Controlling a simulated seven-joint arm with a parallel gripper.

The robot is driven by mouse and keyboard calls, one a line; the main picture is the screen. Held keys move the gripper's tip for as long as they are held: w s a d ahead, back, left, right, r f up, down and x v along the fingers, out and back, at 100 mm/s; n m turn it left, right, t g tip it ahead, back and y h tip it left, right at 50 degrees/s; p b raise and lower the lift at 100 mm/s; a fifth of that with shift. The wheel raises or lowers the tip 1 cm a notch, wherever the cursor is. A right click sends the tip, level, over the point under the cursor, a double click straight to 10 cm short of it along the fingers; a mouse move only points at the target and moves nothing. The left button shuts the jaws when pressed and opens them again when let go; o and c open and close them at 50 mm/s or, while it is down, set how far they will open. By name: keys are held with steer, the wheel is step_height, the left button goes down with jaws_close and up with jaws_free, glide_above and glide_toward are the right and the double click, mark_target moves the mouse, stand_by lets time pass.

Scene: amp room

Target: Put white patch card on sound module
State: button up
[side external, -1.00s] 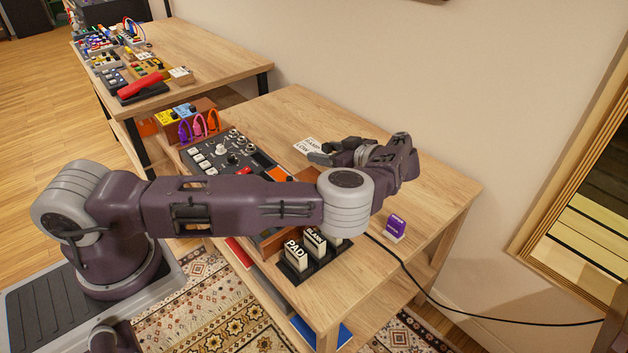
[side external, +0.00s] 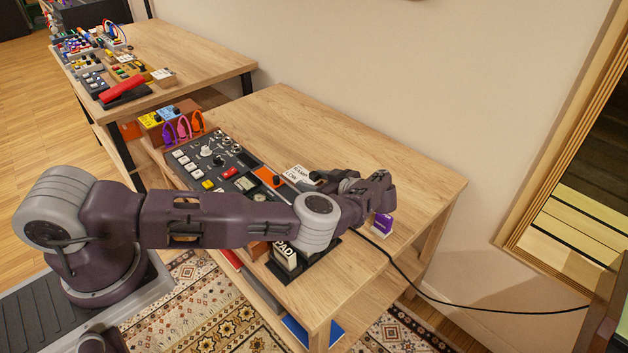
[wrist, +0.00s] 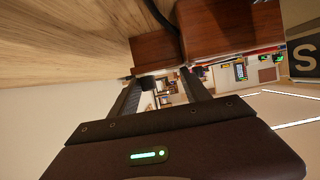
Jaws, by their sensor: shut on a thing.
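The white patch card (side external: 300,174) has dark lettering and shows in the side view just left of my gripper's fingertips. My gripper (side external: 318,178) is shut on it at its right edge. The card is over or beside the orange-panelled end of the dark sound module (side external: 222,163); I cannot tell whether it touches. In the wrist view, the fingers of my gripper (wrist: 168,82) point towards brown wooden blocks (wrist: 155,48), and the card is not clearly visible between them. My forearm hides part of the module's near side.
A black rack with a white PAD card (side external: 285,256) stands at the near edge, partly behind my arm. A purple card (side external: 382,224) stands to the right. A black cable (side external: 405,275) trails off the table. Yellow and blue boxes (side external: 162,115) stand at the left. The back of the table is clear.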

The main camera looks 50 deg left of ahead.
steer(key=o, duration=1.2)
steer(key=shift+f, duration=0.35)
steer(key=shift+o, duration=0.6)
steer(key=shift+s+f, duration=0.15)
steer(key=shift+r, duration=0.55)
steer(key=v, duration=1.2)
steer(key=shift+r, duration=0.2)
